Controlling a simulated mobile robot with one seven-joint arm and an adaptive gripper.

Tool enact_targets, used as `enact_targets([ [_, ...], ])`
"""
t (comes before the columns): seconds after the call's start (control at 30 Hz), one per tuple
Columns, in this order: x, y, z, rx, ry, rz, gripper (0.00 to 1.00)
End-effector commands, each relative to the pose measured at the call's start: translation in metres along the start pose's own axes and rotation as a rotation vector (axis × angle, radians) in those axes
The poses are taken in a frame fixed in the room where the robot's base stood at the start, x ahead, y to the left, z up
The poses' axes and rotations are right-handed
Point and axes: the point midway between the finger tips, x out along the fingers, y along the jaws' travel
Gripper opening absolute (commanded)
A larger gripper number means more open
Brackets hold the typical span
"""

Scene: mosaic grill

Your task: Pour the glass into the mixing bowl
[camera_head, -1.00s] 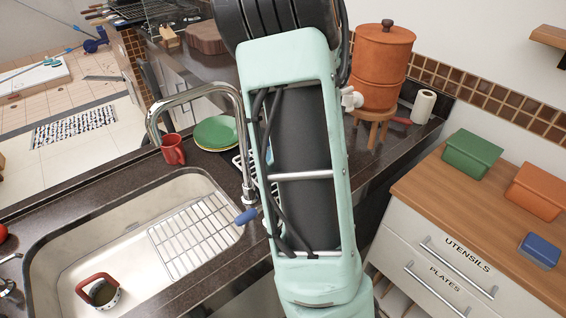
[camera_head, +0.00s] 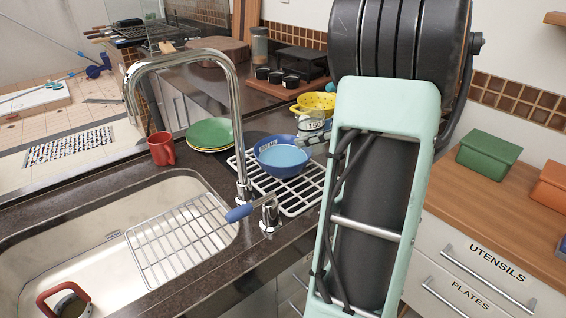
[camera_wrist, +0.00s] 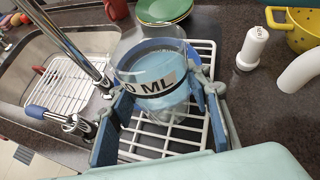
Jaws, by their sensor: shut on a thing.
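My gripper (camera_wrist: 160,88) is shut on a clear glass (camera_wrist: 158,84) with a white measuring label ending in "0 ML". In the head view the glass (camera_head: 313,124) shows "150" and my gripper's fingers are partly behind my arm. The glass looks roughly upright. A blue bowl (camera_head: 281,158) with a light blue inside and a small label stands on the white rack, just left of and below the glass. In the wrist view the bowl overlaps the glass, so its contents and the glass's contents are hard to tell apart.
The tall faucet (camera_head: 238,120) and its blue-tipped handle stand left of the rack (camera_head: 300,195). Green plates (camera_head: 211,133), a red mug (camera_head: 161,148) and a yellow colander (camera_head: 316,103) are nearby. A white bottle (camera_wrist: 252,48) stands right of the glass. The sink (camera_head: 80,235) is at left.

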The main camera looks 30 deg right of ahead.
Motion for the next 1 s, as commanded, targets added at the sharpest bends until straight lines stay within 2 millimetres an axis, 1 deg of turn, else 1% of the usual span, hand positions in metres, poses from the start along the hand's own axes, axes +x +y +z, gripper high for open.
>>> enact_targets([
  [0.03, 0.006, 0.000, -0.009, 0.009, -0.047, 0.000, 0.04],
  [0.2, 0.011, 0.001, -0.003, 0.020, -0.158, 0.007, 0.04],
  [0.53, 0.009, 0.001, 0.002, 0.020, -0.164, 0.009, 0.04],
  [0.67, 0.004, 0.001, 0.010, 0.020, -0.164, 0.008, 0.04],
  [0.9, -0.009, 0.000, 0.031, 0.020, -0.163, 0.009, 0.04],
  [1.0, -0.012, 0.000, 0.036, 0.020, -0.163, 0.009, 0.04],
])
